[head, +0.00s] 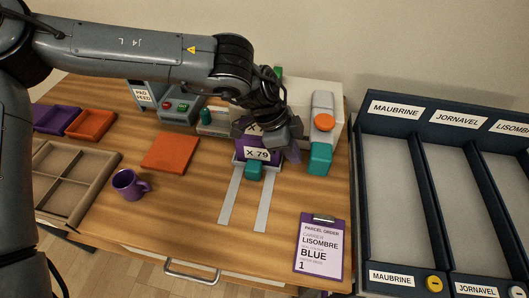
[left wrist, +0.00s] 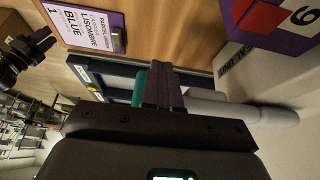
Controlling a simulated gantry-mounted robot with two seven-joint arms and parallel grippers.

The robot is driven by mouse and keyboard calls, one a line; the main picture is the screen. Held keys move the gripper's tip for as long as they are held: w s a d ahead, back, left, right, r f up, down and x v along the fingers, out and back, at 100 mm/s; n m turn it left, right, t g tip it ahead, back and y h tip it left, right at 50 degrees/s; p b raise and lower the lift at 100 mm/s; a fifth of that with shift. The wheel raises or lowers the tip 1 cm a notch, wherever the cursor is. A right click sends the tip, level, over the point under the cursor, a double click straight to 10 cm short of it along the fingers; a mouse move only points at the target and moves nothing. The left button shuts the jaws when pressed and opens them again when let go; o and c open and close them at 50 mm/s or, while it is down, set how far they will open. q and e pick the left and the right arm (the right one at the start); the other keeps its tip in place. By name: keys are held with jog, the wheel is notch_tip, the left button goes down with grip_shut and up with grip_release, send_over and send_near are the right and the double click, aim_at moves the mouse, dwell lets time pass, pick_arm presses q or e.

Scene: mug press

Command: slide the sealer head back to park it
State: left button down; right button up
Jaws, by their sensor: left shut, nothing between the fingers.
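The likely sealer head is the grey arm with an orange round button (head: 323,122) and a teal handle (head: 320,158), right of the white housing. My left gripper (head: 292,152) is just left of it, above the table, shut and empty. In the left wrist view its closed fingers (left wrist: 165,85) cover part of the teal handle (left wrist: 138,88); I cannot tell whether they touch. The grey arm (left wrist: 245,110) runs right behind them. A purple block labelled X 79 (head: 257,154) sits at the back of two grey rails (head: 231,196), partly hidden by my gripper.
A parcel-order clipboard (head: 320,245) lies at the front right. A purple mug (head: 130,184), an orange mat (head: 170,153) and a divided tray (head: 73,210) are at left. Dark labelled bins (head: 400,180) stand right of the table. The front middle is clear.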

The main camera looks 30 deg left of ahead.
pick_arm(q)
notch_tip(320, 180, up, 9)
jog(key=a+p, duration=0.1)
jog(key=p, duration=0.3)
jog(key=shift+s+a, duration=0.4)
jog(key=shift+s, duration=0.05)
dwell(0.7)
